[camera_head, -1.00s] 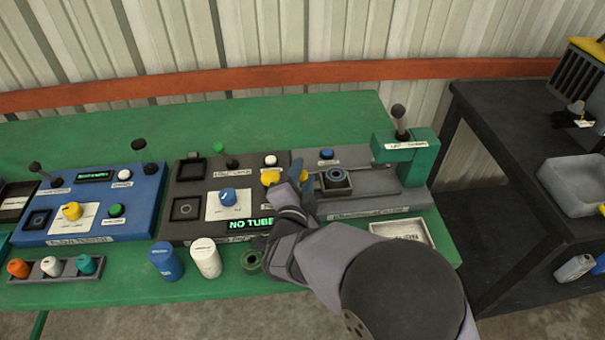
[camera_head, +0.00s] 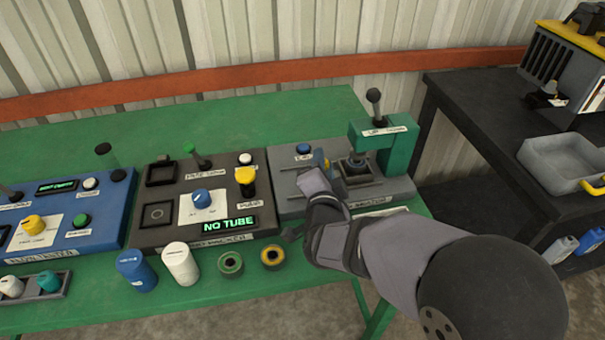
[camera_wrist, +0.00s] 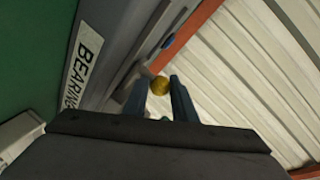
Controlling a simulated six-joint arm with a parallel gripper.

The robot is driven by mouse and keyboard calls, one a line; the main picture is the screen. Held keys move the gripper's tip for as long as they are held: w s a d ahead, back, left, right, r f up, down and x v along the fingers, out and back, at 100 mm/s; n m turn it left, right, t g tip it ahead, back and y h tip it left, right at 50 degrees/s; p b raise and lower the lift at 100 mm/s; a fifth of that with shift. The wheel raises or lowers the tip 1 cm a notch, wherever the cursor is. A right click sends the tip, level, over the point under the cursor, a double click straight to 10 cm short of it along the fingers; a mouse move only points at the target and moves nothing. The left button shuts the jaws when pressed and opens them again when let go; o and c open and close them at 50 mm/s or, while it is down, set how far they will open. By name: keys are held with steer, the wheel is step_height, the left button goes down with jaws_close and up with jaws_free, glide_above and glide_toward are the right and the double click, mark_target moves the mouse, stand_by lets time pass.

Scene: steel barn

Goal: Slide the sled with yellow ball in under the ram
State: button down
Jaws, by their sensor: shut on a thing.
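The bearing press (camera_head: 400,188) is a grey base with a green column and head (camera_head: 385,145) at its right end and a black-knobbed lever on top. The sled (camera_head: 360,169), a dark square block with a round seat, sits between rails, below the green head in the picture. The ram shows only as a small dark shape just above it, so exact alignment is unclear. My gripper (camera_head: 322,160) is at the sled's left side. Its fingers are shut on the yellow ball (camera_wrist: 160,86) in the wrist view; the head view hides the ball.
A dark grey machine (camera_head: 140,225) with a yellow knob and a NO TUBE display stands left of the press. Blue and white cylinders and two ring-shaped parts (camera_head: 271,256) lie along the front edge. A black table (camera_head: 470,95) with a grey bin stands at right.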

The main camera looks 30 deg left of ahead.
steer(key=shift+w+d, duration=0.15)
steer(key=shift+d, duration=0.05)
steer(key=c, duration=1.7)
jaws_free()
steer(key=shift+w, duration=0.1)
steer(key=shift+c, duration=0.2)
steer(key=shift+s, duration=0.3)
steer(key=shift+b+v, duration=0.3)
steer(key=shift+v, duration=3.2)
steer(key=shift+w+d+r, duration=0.1)
steer(key=shift+d, duration=0.05)
